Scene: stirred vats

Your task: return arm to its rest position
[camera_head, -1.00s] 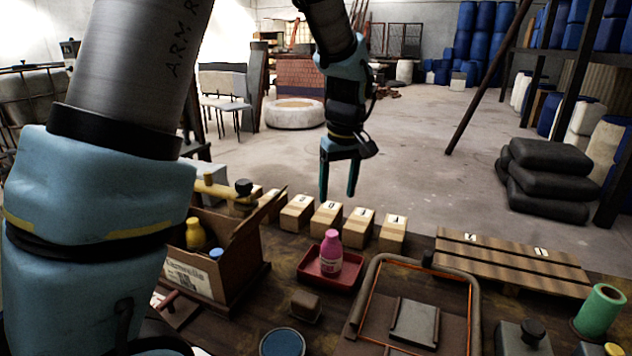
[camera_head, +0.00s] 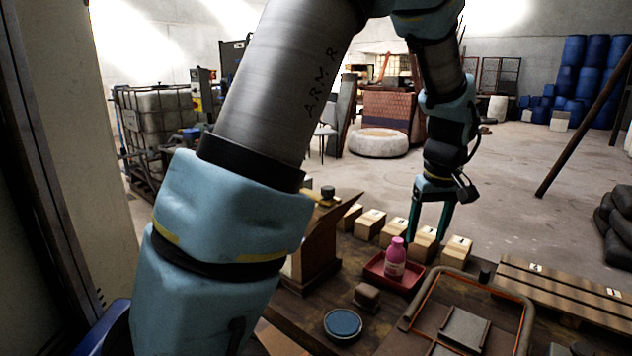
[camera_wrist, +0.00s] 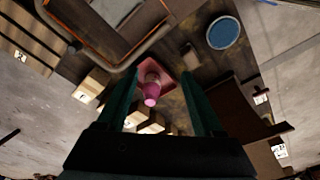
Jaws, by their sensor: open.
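My gripper (camera_head: 430,216) hangs pointing down above the back part of the workbench, over the row of pale blocks. Its two teal fingers stand apart with nothing between them. The gripper also shows in the wrist view (camera_wrist: 158,95), its fingers either side of the picture's middle. My arm rises at the left of the head view and bends over to the gripper. A pink bottle (camera_head: 395,260) stands upright in a red tray (camera_head: 374,268). In the wrist view the bottle (camera_wrist: 151,90) appears below the open fingers, apart from them.
Several numbered pale blocks (camera_head: 370,224) line the bench's back edge. A round blue-topped tin (camera_head: 342,324), an orange-lined frame (camera_head: 470,312) and a slatted wooden rack (camera_head: 560,290) lie on the bench. Open floor lies behind.

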